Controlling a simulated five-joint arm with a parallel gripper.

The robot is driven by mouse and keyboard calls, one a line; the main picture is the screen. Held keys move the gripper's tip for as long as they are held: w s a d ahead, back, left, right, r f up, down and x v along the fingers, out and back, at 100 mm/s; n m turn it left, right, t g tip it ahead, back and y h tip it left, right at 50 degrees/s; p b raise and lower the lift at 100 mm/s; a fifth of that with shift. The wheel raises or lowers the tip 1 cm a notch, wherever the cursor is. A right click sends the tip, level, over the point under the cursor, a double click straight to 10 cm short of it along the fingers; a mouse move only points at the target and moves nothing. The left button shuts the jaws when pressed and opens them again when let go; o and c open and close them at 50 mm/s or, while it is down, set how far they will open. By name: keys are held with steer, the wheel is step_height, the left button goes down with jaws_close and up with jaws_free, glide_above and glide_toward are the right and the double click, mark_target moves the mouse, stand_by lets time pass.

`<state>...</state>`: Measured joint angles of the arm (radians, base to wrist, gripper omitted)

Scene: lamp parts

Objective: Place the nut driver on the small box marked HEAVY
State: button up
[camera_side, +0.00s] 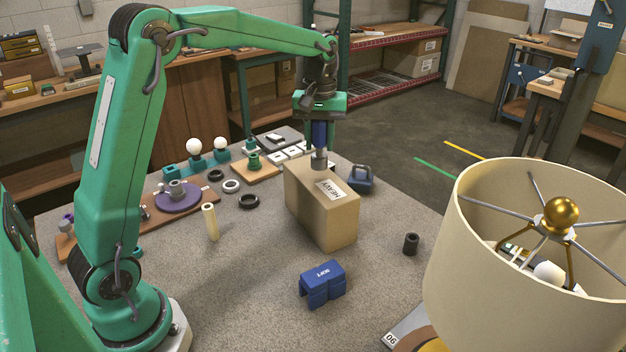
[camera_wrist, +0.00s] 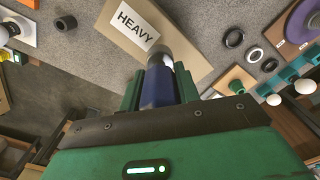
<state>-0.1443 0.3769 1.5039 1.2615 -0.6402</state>
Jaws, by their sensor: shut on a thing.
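The small box (camera_side: 322,205) is brown cardboard with a white label reading HEAVY, and stands on the grey table. In the wrist view the box (camera_wrist: 186,35) and its label show ahead of the jaws. The nut driver (camera_side: 319,142) has a blue handle and a metal socket end, and hangs upright with the socket down. My gripper (camera_side: 319,112) is shut on its blue handle, above the far end of the box. In the wrist view the nut driver (camera_wrist: 158,86) sits between my jaws (camera_wrist: 160,88). The socket end is at the box top; I cannot tell if it touches.
A blue block marked SOFT (camera_side: 321,283) lies in front of the box. A dark cylinder (camera_side: 410,244), a cream tube (camera_side: 210,221) and a dark blue piece (camera_side: 360,178) stand around it. A large lampshade (camera_side: 480,235) fills the right front. Black and white rings (camera_side: 232,186) lie at left.

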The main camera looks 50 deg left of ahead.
mark_target(320, 156)
steer(key=shift+f, duration=1.45)
steer(key=shift+f, duration=0.1)
steer(key=o, duration=1)
steer(key=shift+o, duration=0.2)
step_height(320, 156, up, 12)
steer(key=shift+f, duration=0.1)
steer(key=shift+r, duration=0.2)
steer(key=shift+s, duration=0.1)
